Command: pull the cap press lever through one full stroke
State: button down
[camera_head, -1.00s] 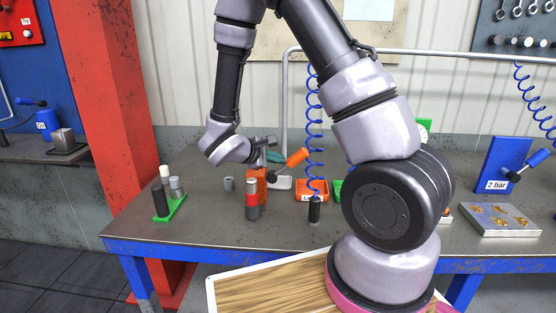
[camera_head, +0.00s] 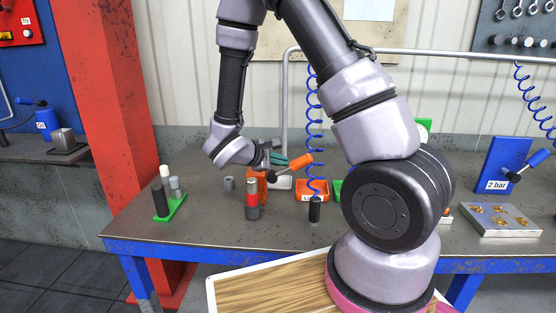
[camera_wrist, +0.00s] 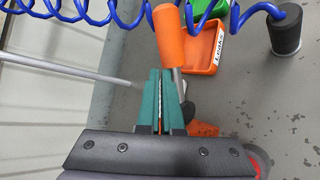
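The cap press has an orange body (camera_head: 258,184) on the bench, left of middle. Its lever has an orange handle (camera_head: 300,160) that points right and a little up. In the wrist view the lever handle (camera_wrist: 168,36) lies just beyond the fingertips, and its grey rod passes beside the right finger. My gripper (camera_head: 274,160) is over the press, with its green fingers (camera_wrist: 158,95) together and only a thin gap between them. The fingers are above or against the lever rod; I cannot tell if they touch.
An orange tray (camera_head: 312,186) and a dark cylinder under a coiled blue hose (camera_head: 314,210) stand to the right. A green holder (camera_head: 170,208) with several pins is at the left. A small grey ring (camera_head: 229,184) stands nearby. A grey pipe frame (camera_head: 285,90) rises behind.

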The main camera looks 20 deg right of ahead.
jog(key=shift+s+d+f, duration=0.2)
jog(key=shift+s+d, duration=0.15)
jog(key=shift+d, duration=0.3)
dwell(0.6)
jog(key=shift+r, duration=0.1)
jog(key=shift+w+a+r, duration=0.35)
jog(key=shift+a+r, duration=0.15)
jog(key=shift+a, duration=0.35)
jog(key=shift+w+a+r, duration=0.3)
jog(key=shift+a+r, duration=0.25)
jog(key=shift+a, duration=0.3)
jog(key=shift+w+a+r, duration=0.35)
jog(key=shift+a+r, duration=0.15)
jog(key=shift+a, duration=0.35)
jog(key=shift+a, duration=0.15)
jog(key=shift+w+a+r, duration=0.3)
jog(key=shift+a+r, duration=0.1)
jog(key=shift+a, duration=0.25)
jog(key=shift+w+a+r, duration=0.25)
jog(key=shift+a+r, duration=0.2)
jog(key=shift+a, duration=0.15)
jog(key=shift+w+a+r, duration=0.3)
jog(key=shift+a+r, duration=0.1)
jog(key=shift+a, duration=0.25)
